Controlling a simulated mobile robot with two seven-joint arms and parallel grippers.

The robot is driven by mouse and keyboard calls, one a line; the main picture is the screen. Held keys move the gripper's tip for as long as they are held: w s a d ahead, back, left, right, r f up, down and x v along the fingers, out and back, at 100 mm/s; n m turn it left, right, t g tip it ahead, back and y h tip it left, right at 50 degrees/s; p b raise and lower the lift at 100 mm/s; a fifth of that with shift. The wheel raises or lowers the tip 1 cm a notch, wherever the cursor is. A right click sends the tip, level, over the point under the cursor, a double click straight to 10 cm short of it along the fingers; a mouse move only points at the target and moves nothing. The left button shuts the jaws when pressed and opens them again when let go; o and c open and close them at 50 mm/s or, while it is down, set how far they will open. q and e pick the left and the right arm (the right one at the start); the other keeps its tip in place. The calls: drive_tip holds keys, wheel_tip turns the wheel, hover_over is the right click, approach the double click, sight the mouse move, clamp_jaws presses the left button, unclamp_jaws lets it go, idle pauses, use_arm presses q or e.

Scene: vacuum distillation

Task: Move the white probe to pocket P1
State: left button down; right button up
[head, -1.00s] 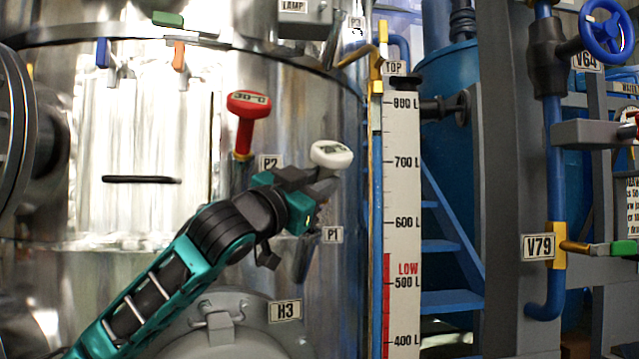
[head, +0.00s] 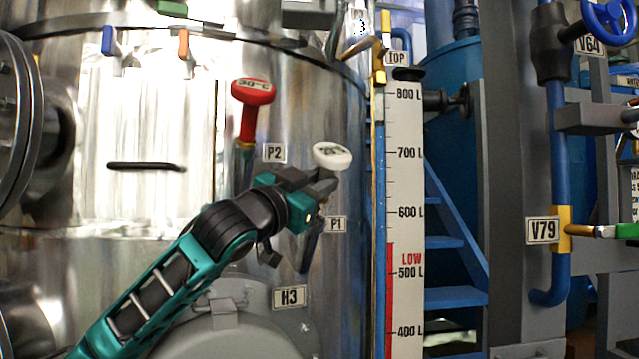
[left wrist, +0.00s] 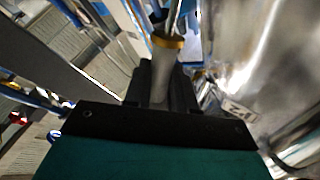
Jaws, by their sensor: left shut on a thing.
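The white probe (head: 332,155) is in my left gripper (head: 322,184), its white head showing above the jaws in the head view. In the left wrist view its shaded handle (left wrist: 164,70) runs out from between the dark fingers (left wrist: 162,92) to a yellow collar and a metal stem. The P1 label (head: 336,224) is on the steel vessel just below and right of the gripper. A dark slanting tube (head: 308,252) shows beside that label; its top is hidden behind the gripper. I cannot tell whether the stem is in it. My right gripper is not in view.
A red probe (head: 248,112) stands left of the P2 label (head: 274,152). The H3 hatch (head: 225,335) is below my arm. A level gauge (head: 403,200) rises close on the right. The vessel wall (head: 320,100) is close around the gripper.

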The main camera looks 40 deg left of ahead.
sight(319, 162)
use_arm(q)
drive_tip(key=shift+w+a+f+b, duration=0.1)
drive_tip(key=shift+a+f+b, duration=0.2)
drive_tip(key=shift+f+b, duration=0.15)
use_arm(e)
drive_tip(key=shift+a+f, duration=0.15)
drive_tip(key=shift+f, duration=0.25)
use_arm(q)
drive_tip(key=shift+w+a+f+b, duration=0.1)
drive_tip(key=shift+a+f+b, duration=0.25)
drive_tip(key=shift+f, duration=0.1)
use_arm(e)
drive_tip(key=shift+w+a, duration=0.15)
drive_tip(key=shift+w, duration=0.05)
use_arm(q)
drive_tip(key=shift+w+a+f+b, duration=0.15)
drive_tip(key=shift+a+f+b, duration=0.1)
drive_tip(key=shift+f+b, duration=0.25)
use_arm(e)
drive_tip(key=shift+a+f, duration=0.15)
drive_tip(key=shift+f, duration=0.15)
use_arm(q)
drive_tip(key=shift+a+f, duration=0.1)
drive_tip(key=shift+f, duration=0.15)
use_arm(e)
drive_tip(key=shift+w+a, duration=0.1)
